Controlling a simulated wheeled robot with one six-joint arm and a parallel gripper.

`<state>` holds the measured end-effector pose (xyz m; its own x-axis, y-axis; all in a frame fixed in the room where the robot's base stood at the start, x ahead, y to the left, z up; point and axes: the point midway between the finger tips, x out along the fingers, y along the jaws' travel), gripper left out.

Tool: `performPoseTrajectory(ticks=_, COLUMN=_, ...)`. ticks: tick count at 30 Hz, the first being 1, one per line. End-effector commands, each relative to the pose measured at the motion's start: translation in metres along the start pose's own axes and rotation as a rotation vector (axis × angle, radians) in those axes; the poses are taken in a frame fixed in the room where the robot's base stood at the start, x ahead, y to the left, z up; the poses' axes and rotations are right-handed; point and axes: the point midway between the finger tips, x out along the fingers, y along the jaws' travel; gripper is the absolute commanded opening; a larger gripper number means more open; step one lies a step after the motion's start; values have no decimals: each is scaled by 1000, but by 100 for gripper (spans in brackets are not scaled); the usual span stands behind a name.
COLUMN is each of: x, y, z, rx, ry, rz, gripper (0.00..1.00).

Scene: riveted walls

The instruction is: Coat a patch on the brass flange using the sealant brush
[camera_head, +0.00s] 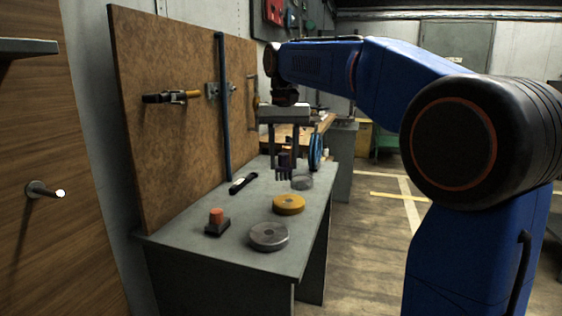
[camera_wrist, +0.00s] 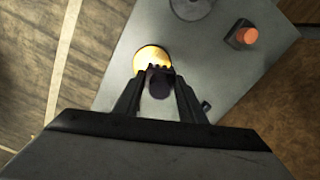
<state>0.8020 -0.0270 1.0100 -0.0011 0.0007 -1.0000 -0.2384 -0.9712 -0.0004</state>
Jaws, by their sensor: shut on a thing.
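The brass flange (camera_head: 288,204) is a yellow ring lying flat on the grey bench, near its right edge. It also shows in the wrist view (camera_wrist: 150,56), partly hidden by what I hold. My gripper (camera_head: 285,155) is shut on the sealant brush (camera_head: 284,169), a dark piece with several prongs pointing down. The brush (camera_wrist: 159,78) shows between the fingers in the wrist view. In the head view it hangs above the bench, over and behind the flange. Whether it touches anything is not clear, but it looks raised.
A grey flange (camera_head: 268,236) lies in front of the brass one, and another grey ring (camera_head: 301,182) behind it. An orange-topped block (camera_head: 216,222) and a black tool (camera_head: 242,183) are on the bench (camera_head: 190,248). A brown tool board (camera_head: 180,150) rises at the left.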

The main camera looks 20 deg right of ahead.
Motion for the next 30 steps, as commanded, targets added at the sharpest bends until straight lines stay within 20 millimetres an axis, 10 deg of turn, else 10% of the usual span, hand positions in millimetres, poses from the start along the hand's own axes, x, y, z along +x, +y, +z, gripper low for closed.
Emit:
performPoseTrajectory(ticks=12, x=6, y=14, z=-2, rx=377, ry=0, rz=-1, gripper=0)
performPoseTrajectory(ticks=30, x=43, y=14, z=-2, rx=393, ry=-1, rz=0, gripper=0)
